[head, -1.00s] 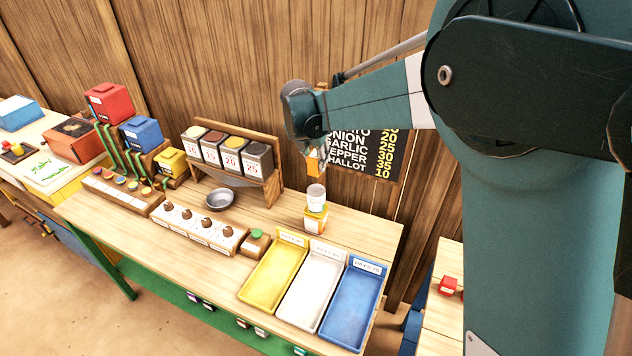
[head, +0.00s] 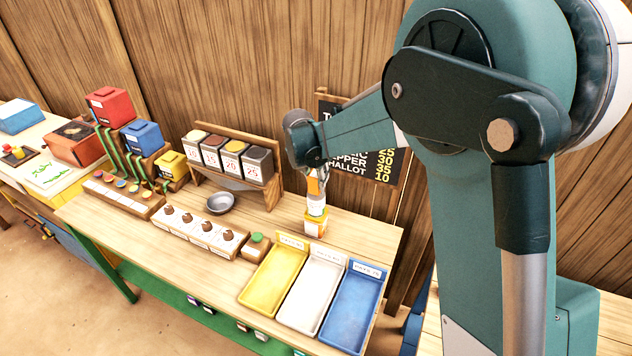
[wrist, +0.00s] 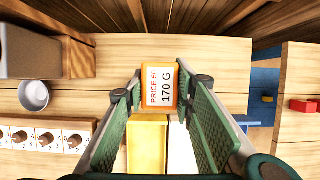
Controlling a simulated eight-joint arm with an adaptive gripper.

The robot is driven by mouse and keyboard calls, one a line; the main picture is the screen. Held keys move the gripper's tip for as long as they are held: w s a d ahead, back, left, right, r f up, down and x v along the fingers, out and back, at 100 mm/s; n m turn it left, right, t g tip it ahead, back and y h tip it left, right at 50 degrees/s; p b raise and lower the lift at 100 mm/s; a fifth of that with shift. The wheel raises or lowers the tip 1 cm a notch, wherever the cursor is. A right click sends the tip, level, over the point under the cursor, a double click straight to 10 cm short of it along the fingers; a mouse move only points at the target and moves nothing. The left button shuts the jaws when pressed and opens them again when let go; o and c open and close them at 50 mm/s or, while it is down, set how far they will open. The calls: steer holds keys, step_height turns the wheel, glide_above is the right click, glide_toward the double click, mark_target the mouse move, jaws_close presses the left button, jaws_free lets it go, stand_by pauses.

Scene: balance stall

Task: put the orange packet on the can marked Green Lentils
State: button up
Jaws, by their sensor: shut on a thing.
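The orange packet (wrist: 160,88) is between my fingers in the wrist view, with a white label reading PRICE 50, 170 G facing the camera. In the head view the packet (head: 314,186) shows as a small orange patch below my wrist. My gripper (head: 316,178) is shut on it, right over a pale can (head: 316,206). The can stands upright on a yellow block with a white face (head: 315,224). Its label is too small to read. I cannot tell whether the packet touches the can top. The packet hides the can in the wrist view.
Yellow (head: 271,276), white (head: 311,293) and blue (head: 352,308) trays lie at the table's front right. A grey bowl (head: 221,203) and a rack of several price-marked canisters (head: 232,160) stand left. A dark price board (head: 385,165) is behind. The tabletop right of the can is clear.

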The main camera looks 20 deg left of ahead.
steer(key=shift+f, duration=0.85)
steer(key=shift+f, duration=0.2)
steer(key=o, duration=0.9)
steer(key=shift+o, duration=0.2)
steer(key=shift+r, duration=0.1)
steer(key=shift+r, duration=0.1)
steer(key=b+v, duration=0.1)
steer(key=v, duration=1.1)
